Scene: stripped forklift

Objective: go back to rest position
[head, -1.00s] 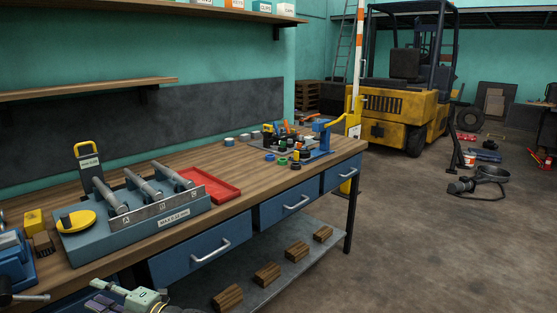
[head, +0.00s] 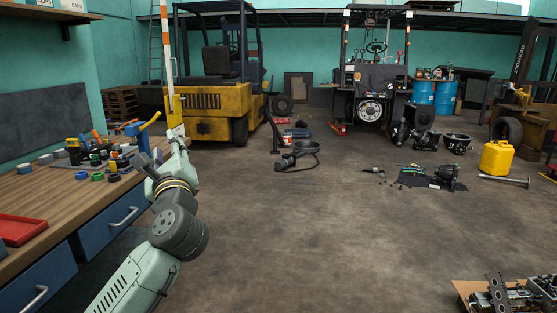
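My pale green arm reaches up from the bottom left of the head view. My gripper (head: 165,158) is at its far end, in front of the right end of the workbench (head: 52,210). It is small and partly hidden by the wrist, so I cannot tell whether its fingers are open or shut. I see no object clearly held in it.
The bench holds a red tray (head: 18,230) and a cluster of small tools and parts. A yellow forklift (head: 215,105) and a stripped forklift (head: 370,90) stand behind. Loose parts and a yellow canister (head: 497,157) are on the floor. The middle floor is clear.

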